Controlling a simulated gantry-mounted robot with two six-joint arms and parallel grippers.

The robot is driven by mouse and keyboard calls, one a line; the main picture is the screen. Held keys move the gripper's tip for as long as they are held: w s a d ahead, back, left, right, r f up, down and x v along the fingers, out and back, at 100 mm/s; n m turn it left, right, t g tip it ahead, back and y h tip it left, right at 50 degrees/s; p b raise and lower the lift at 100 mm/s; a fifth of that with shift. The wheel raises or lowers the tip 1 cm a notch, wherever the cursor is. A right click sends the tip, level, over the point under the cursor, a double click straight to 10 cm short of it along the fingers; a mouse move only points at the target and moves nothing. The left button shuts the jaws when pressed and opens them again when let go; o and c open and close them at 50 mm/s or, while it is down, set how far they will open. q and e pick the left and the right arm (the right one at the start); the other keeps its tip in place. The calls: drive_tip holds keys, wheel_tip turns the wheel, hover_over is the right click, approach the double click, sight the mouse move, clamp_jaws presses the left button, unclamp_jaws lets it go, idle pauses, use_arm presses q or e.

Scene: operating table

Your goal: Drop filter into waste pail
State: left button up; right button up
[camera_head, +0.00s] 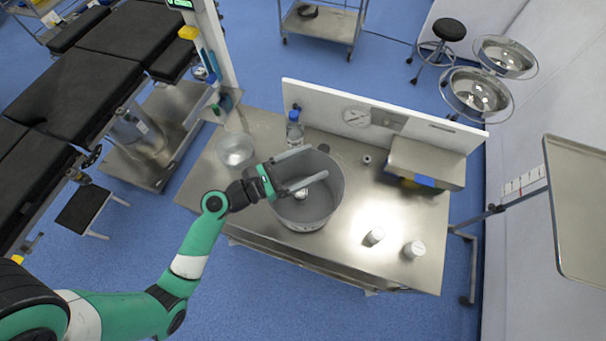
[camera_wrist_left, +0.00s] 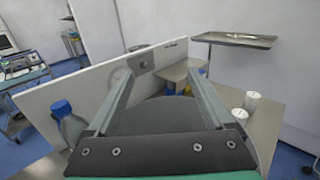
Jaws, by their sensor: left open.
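The waste pail is a large grey round bucket (camera_head: 330,208) on the steel table. My left gripper (camera_head: 316,163) is over its opening, fingers spread wide and nothing between them. In the left wrist view the gripper (camera_wrist_left: 167,58) also shows open and empty, with the grey pail (camera_wrist_left: 165,116) below. A small pale, shiny object (camera_head: 301,193) shows inside the pail below the fingers; it may be the filter, but it is too small to be sure. My right gripper is not in view.
A blue-capped bottle (camera_head: 294,130) stands behind the pail and a metal bowl (camera_head: 236,150) left of it. Two white jars (camera_head: 375,236) (camera_head: 414,249) stand to the right. A metal box (camera_head: 425,163) and an upright back panel (camera_head: 330,105) bound the rear.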

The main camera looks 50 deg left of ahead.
use_arm(q)
drive_tip(key=s+d+r+p, duration=0.3)
drive_tip(key=s+d+r, duration=0.3)
drive_tip(key=s, duration=0.5)
wheel_tip(320, 180, up, 2)
drive_tip(key=shift+p, duration=0.35)
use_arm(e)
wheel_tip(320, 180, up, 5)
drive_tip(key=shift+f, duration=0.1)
